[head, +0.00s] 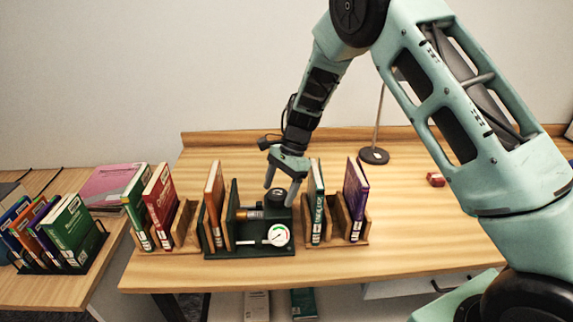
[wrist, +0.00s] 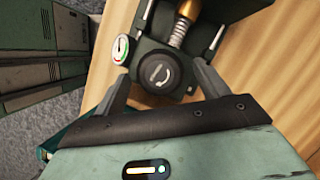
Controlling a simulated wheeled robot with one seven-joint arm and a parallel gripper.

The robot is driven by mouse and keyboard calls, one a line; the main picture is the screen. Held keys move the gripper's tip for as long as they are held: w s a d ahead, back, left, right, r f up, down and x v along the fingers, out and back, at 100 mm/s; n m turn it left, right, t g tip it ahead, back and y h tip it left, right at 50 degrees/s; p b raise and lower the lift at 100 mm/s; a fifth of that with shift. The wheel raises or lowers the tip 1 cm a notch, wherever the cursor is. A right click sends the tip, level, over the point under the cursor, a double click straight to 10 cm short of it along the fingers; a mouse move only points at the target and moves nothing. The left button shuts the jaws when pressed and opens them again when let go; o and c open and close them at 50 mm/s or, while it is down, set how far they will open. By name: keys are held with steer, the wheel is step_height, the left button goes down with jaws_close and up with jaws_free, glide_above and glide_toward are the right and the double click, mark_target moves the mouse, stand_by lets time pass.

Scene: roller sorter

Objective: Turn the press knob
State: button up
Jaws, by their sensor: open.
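The press (head: 250,247) is a dark green device on the table, with a white round gauge (head: 277,235) on its front. Its black press knob (head: 278,195) is on top at the right. In the wrist view the knob (wrist: 160,72) is round with a curved arrow mark, and a brass and spring part (wrist: 182,22) shows behind it. My gripper (head: 280,188) is above the press, pointing down. Its two fingers are apart, one on each side of the knob; I cannot tell whether they touch it. Nothing is held.
An orange book (head: 214,203) stands at the press's left. Wooden holders with books stand on both sides, with a green book (head: 316,203) close at the right. A stand base (head: 374,156) and a small red object (head: 435,179) lie farther back. The table's front right is clear.

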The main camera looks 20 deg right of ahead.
steer(key=b+v, duration=0.3)
steer(key=v, duration=1.3)
steer(key=shift+r, duration=0.35)
